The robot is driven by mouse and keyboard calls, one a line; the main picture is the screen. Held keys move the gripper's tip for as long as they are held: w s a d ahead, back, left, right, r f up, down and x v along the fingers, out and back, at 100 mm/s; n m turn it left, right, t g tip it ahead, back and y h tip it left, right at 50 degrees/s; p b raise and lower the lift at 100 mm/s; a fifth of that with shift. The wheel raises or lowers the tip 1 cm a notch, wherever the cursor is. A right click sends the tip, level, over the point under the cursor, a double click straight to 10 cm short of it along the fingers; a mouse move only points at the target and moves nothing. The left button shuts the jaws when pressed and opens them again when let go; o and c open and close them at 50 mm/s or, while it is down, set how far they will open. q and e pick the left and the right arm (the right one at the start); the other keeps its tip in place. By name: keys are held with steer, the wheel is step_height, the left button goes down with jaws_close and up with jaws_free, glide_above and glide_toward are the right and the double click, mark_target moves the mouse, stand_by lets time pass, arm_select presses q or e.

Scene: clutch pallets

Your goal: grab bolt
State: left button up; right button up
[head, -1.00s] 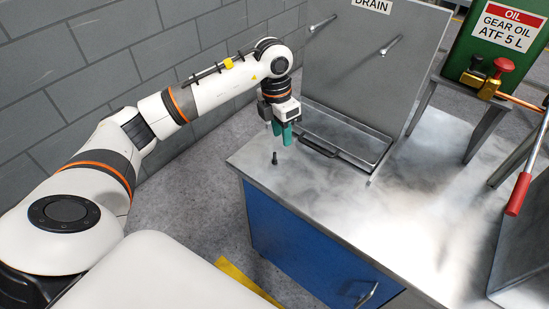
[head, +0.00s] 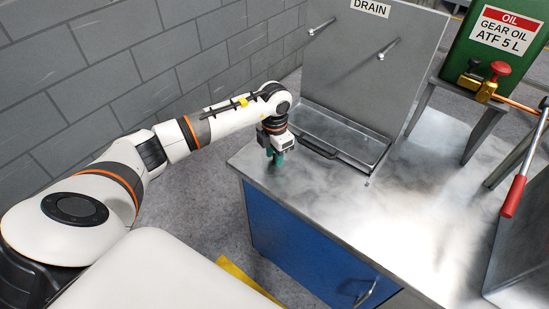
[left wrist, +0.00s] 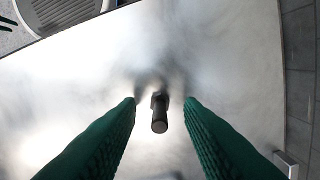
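The bolt (left wrist: 160,114) is dark and stands on the metal bench top in the left wrist view. It is centred between the two green fingers of my left gripper (left wrist: 162,104), with a gap on each side. The left gripper is open and holds nothing. In the head view my left gripper (head: 278,160) points down, low over the near left corner of the bench (head: 300,190). The bolt is hidden behind the fingers there. My right gripper is not in view.
A grey tray with an upright panel labelled DRAIN (head: 366,40) stands behind the gripper. A dark handle (head: 318,151) juts from the tray's front. A green gear oil container (head: 495,45) and a red-handled lever (head: 513,196) are at right. The bench middle is clear.

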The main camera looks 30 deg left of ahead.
arm_select(q)
steer(key=shift+f, duration=0.3)
jaws_close()
steer(key=shift+r, duration=0.1)
